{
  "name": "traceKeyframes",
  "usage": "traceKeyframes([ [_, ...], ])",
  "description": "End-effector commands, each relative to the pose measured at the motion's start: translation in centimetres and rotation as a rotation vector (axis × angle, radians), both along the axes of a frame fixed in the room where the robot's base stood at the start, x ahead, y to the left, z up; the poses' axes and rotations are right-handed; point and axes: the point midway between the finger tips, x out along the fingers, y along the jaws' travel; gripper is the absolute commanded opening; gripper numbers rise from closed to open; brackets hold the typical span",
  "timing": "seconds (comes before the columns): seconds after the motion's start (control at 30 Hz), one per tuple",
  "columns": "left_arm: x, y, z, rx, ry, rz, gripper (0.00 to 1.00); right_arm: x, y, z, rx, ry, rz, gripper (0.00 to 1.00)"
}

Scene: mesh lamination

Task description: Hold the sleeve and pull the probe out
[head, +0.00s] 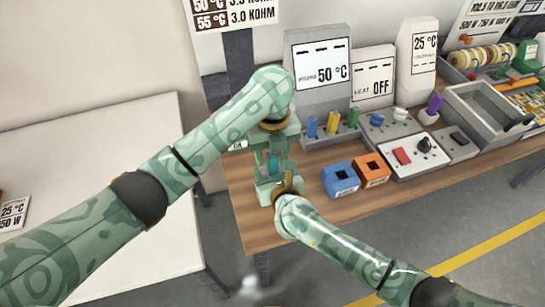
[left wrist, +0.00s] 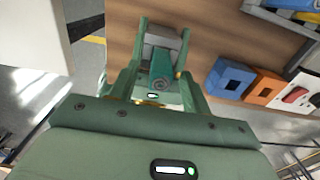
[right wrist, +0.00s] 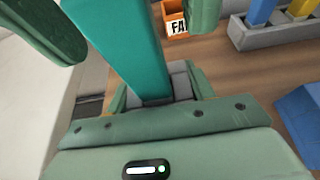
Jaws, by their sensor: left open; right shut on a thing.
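A teal bar-shaped probe (head: 273,161) stands between the fingers of my left gripper (head: 274,170). A grey block, apparently the sleeve (left wrist: 164,40), sits at the probe's far end. In the right wrist view the teal probe (right wrist: 125,50) runs into the grey sleeve (right wrist: 181,84). My right gripper (head: 272,187) is shut on the sleeve. How deep the probe sits in it is hidden.
On the wooden bench (head: 330,207), a blue box (head: 340,180) and an orange box (head: 371,169) stand right of the grippers. A rack with coloured pieces (head: 332,133) and displays (head: 320,65) are behind. A white table (head: 100,150) is at left.

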Motion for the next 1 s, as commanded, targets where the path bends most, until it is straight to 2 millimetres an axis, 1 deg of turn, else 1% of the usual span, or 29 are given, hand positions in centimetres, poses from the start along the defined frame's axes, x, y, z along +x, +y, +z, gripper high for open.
traceKeyframes([
  [0.03, -0.1, 0.0, -0.7, 0.0, 0.002, 0.001, 0.48, 0.0, 0.0, 0.0, 0.0, 0.001, 0.0, 0.12],
  [0.1, 0.0, 0.0, -1.6, 0.0, 0.002, 0.002, 0.48, 0.0, 0.0, 0.0, 0.0, 0.001, 0.0, 0.12],
  [0.2, 0.0, 0.0, -2.3, -0.001, 0.001, 0.001, 0.48, 0.0, 0.0, 0.0, 0.0, 0.001, 0.0, 0.12],
  [0.5, 0.0, 0.0, -2.6, -0.001, 0.0, 0.001, 0.48, 0.0, 0.0, 0.0, 0.0, 0.0, 0.0, 0.12],
  [0.53, 0.0, 0.0, -2.6, -0.001, 0.0, 0.001, 0.45, 0.0, 0.0, 0.0, 0.0, 0.0, 0.0, 0.12],
  [0.57, 0.0, 0.0, -2.6, -0.001, 0.0, 0.001, 0.37, 0.0, 0.0, 0.0, 0.0, 0.0, 0.0, 0.12],
  [0.6, 0.0, 0.0, -2.6, -0.001, 0.0, 0.001, 0.26, 0.0, 0.0, 0.0, 0.0, 0.0, 0.0, 0.12],
  [0.7, 0.0, 0.0, -2.6, -0.001, 0.0, 0.002, 0.0, 0.0, 0.0, 0.0, 0.0, 0.0, 0.0, 0.12],
  [0.77, 0.0, 0.0, -2.6, -0.001, 0.0, 0.002, 0.0, 0.0, 0.0, 0.0, 0.0, 0.0, 0.0, 0.12],
  [0.8, 0.0, 0.0, -2.6, -0.001, 0.0, 0.002, 0.11, 0.0, 0.0, 0.0, 0.0, 0.0, 0.0, 0.12],
  [0.83, 0.0, 0.0, -2.6, -0.001, 0.0, 0.002, 0.03, 0.0, 0.0, 0.0, 0.0, 0.0, 0.0, 0.12],
  [0.87, 0.0, 0.0, -2.6, -0.001, 0.0, 0.002, 0.0, 0.0, 0.0, 0.0, 0.0, 0.0, 0.0, 0.12],
  [1.0, 0.0, 0.0, -2.6, -0.002, -0.001, 0.002, 0.0, 0.0, 0.0, 0.0, 0.0, 0.0, 0.0, 0.12],
])
